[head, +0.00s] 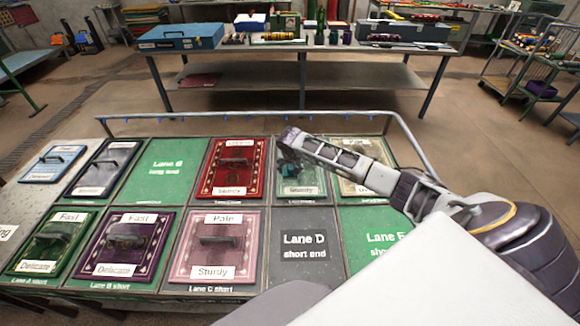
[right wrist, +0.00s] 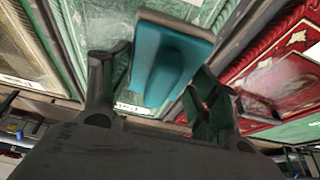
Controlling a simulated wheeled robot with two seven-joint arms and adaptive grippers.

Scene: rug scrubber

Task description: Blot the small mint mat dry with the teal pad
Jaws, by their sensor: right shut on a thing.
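The small mint mat (head: 317,182) lies in the back row of the lane table in the head view, between a red mat and a cream mat. A label reading "Sturdy" lies on its front part. It also shows in the right wrist view (right wrist: 190,10), behind the pad. My right gripper (head: 288,152) is over the left part of the mint mat and is shut on the teal pad (right wrist: 165,62). The pad shows between the two fingers in the right wrist view; whether it touches the mat I cannot tell. My left gripper is not in view.
The red mat (head: 259,165) is left of the mint mat, and the cream mat (head: 381,187) is right, partly behind my arm. A pink mat (head: 180,262) and several others carry dark handled objects. A metal rail (head: 230,113) runs behind. The Lane D short end (head: 305,270) is bare.

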